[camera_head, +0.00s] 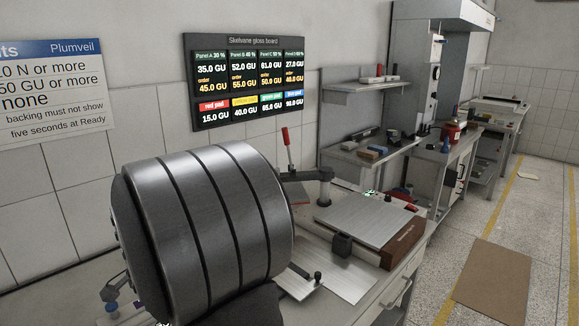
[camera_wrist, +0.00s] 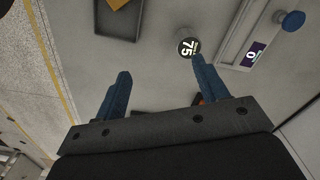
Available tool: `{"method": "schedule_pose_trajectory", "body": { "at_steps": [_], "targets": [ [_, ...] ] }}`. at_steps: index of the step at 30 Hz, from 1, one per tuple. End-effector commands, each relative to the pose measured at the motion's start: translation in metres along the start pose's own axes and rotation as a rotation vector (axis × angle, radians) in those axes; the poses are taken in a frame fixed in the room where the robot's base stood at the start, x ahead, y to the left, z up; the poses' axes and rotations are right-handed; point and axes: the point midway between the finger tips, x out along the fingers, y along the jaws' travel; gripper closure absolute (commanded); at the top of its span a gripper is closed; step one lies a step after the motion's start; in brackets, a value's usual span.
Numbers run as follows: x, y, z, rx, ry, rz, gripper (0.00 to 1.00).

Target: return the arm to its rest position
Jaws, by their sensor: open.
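My gripper (camera_wrist: 160,66) shows in the wrist view with its two blue fingers spread wide apart. Nothing is held between them; only a grey surface (camera_wrist: 155,60) shows in the gap. A round dark weight marked 75 (camera_wrist: 188,47) lies just beyond the right fingertip. A small orange-red thing is partly hidden behind the right finger. I cannot make out my gripper in the head view.
In the wrist view, a dark tray (camera_wrist: 102,31) holds a yellow piece, and a scale-like device (camera_wrist: 238,50) with a blue knob (camera_wrist: 292,20) stands right. In the head view, a flat metal plate (camera_head: 362,217), red-handled lever (camera_head: 287,150) and wall board (camera_head: 246,40) show.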

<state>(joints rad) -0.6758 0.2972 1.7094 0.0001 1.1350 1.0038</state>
Motion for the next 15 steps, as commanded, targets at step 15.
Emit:
{"method": "schedule_pose_trajectory", "body": {
  "at_steps": [15],
  "targets": [
    [0.000,-0.104,0.014,0.182,0.000,0.001,0.34]
  ]
}}
